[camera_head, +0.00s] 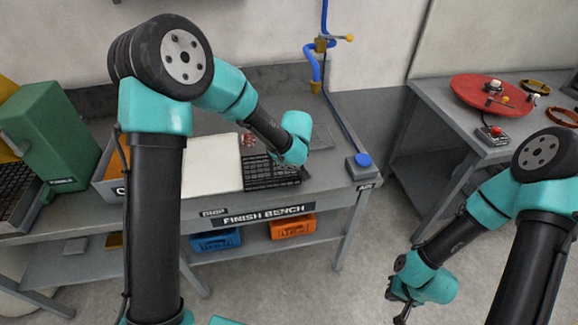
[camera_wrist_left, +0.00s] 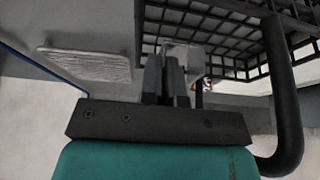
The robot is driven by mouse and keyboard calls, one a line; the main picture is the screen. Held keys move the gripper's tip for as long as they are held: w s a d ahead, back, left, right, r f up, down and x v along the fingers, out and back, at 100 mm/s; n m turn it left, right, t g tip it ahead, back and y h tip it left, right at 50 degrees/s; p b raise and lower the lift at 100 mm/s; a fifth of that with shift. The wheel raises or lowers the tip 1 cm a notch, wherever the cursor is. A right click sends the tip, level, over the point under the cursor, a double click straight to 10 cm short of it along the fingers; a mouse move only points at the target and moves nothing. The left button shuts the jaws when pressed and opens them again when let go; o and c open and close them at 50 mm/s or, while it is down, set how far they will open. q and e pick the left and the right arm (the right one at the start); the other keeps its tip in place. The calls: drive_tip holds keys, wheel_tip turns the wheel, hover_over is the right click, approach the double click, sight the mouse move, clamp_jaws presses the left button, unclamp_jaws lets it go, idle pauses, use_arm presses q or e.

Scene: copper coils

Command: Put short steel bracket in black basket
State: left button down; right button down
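The black basket (camera_head: 262,180) is a wire-grid basket on the finish bench. It also shows at the top right of the left wrist view (camera_wrist_left: 228,30). My left arm reaches over the bench from the left, and its wrist hides its gripper in the head view. In the left wrist view my left gripper (camera_wrist_left: 168,72) has its fingers close together on a light grey piece, apparently the short steel bracket (camera_wrist_left: 185,54), beside the basket's grid. My right gripper (camera_head: 398,298) hangs over the floor at lower right, empty, with its fingers apart.
A white panel (camera_head: 212,165) lies left of the basket, with a small reddish item (camera_head: 248,140) behind. A ribbed grey plate (camera_wrist_left: 88,64) shows in the left wrist view. A blue-button box (camera_head: 362,165) stands at the bench's right end. Blue (camera_head: 216,240) and orange (camera_head: 292,226) bins sit below.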

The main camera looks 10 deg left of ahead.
use_arm(q)
drive_tip(key=shift+f, duration=0.2)
drive_tip(key=shift+f, duration=1.85)
drive_tip(key=shift+f, duration=0.1)
drive_tip(key=c, duration=1.6)
unclamp_jaws()
drive_tip(key=v, duration=1.2)
